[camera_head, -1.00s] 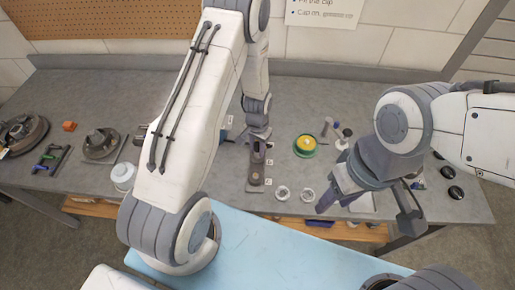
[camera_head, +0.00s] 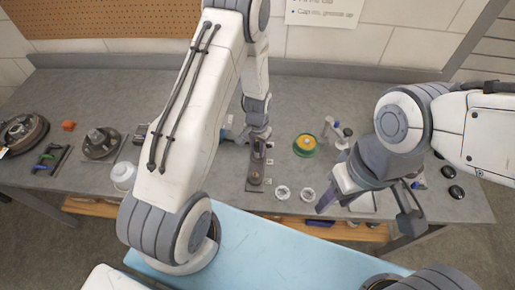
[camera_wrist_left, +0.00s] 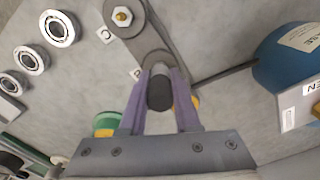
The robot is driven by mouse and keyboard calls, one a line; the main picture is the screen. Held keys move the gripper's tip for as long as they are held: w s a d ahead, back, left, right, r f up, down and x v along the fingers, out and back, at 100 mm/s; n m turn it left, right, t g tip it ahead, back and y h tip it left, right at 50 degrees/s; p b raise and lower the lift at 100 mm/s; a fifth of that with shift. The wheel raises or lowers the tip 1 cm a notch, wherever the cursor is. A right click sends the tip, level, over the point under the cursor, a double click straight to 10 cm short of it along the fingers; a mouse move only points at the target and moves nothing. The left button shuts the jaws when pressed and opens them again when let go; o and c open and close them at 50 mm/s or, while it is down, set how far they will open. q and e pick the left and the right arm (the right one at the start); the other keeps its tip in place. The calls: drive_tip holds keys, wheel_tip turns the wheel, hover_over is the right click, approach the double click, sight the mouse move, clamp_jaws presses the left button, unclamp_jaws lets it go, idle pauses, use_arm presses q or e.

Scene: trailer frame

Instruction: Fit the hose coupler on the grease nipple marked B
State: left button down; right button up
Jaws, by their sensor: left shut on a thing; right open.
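My left gripper (camera_head: 258,138) is over the grey plate (camera_head: 256,172) in the head view. In the left wrist view, its purple fingers (camera_wrist_left: 160,102) are shut on a dark cylindrical coupler (camera_wrist_left: 160,92). The coupler covers the round seat beneath it, so I cannot tell whether they touch. A dark hose (camera_wrist_left: 228,74) runs to a blue drum (camera_wrist_left: 288,50). Another grease nipple (camera_wrist_left: 122,15), brass on a round washer, stands uncovered on the plate. Small letter labels (camera_wrist_left: 136,73) lie beside the plate; I cannot read them surely. My right gripper (camera_head: 370,203) is open and empty near the front edge.
A yellow-green tin (camera_head: 305,145) stands right of the plate. Bearing rings (camera_head: 283,193) lie near the front edge. Black round caps (camera_head: 456,192) are at the right, and a hub (camera_head: 101,143) is at the left. The bench behind the tin is clear.

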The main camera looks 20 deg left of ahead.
use_arm(q)
drive_tip(key=shift+f, duration=0.15)
drive_tip(key=c, duration=0.5)
unclamp_jaws()
drive_tip(key=shift+c, duration=0.2)
drive_tip(key=shift+o, duration=0.2)
drive_tip(key=o, duration=0.4)
drive_tip(key=shift+c, duration=0.2)
drive_tip(key=shift+r+p, duration=2.6)
drive_tip(key=shift+r, duration=1)
